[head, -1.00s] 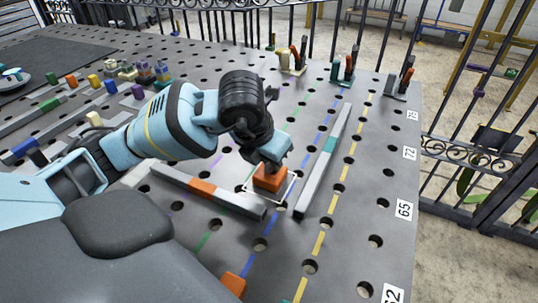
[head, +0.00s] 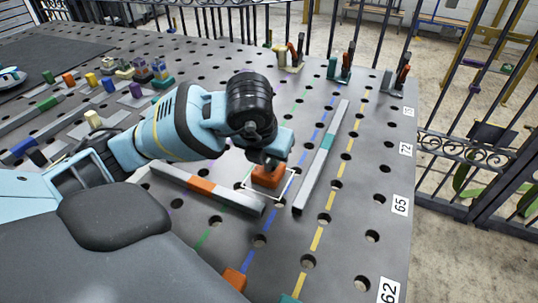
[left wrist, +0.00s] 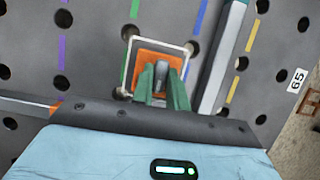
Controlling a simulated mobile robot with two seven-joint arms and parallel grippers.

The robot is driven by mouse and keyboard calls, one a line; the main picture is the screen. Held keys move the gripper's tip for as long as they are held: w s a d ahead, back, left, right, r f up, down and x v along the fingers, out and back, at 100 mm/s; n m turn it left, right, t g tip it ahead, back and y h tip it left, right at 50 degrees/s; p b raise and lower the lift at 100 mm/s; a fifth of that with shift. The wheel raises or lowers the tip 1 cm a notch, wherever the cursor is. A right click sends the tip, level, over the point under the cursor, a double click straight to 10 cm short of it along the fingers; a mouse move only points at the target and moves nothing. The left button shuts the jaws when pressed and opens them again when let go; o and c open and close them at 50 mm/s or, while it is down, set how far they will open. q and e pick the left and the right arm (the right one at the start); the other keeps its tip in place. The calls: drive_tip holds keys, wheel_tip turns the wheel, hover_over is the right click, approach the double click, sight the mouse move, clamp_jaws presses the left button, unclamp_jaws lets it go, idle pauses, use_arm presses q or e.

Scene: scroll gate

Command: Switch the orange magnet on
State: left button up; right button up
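The orange magnet (head: 268,177) is a small orange block on the perforated grey table, inside a white square outline. In the left wrist view the magnet (left wrist: 158,58) has a grey upright lever (left wrist: 161,74) on top. My left gripper (head: 271,163) is directly above the magnet, pointing down. Its green fingers (left wrist: 161,88) stand close on both sides of the lever and appear shut on it. The fingers hide part of the magnet. Whether the magnet is on cannot be read. My right gripper is not in view.
A grey bar with an orange band (head: 228,198) lies left of the magnet, and a grey bar with a teal band (head: 312,178) lies to its right. Another orange block (head: 234,281) is near the front. Several small coloured blocks (head: 130,72) sit at the back left.

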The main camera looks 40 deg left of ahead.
use_arm(q)
drive_tip(key=o, duration=0.4)
drive_tip(key=p+v, duration=0.1)
drive_tip(key=v, duration=0.6)
drive_tip(key=shift+s+r, duration=0.2)
drive_tip(key=shift+r, duration=0.15)
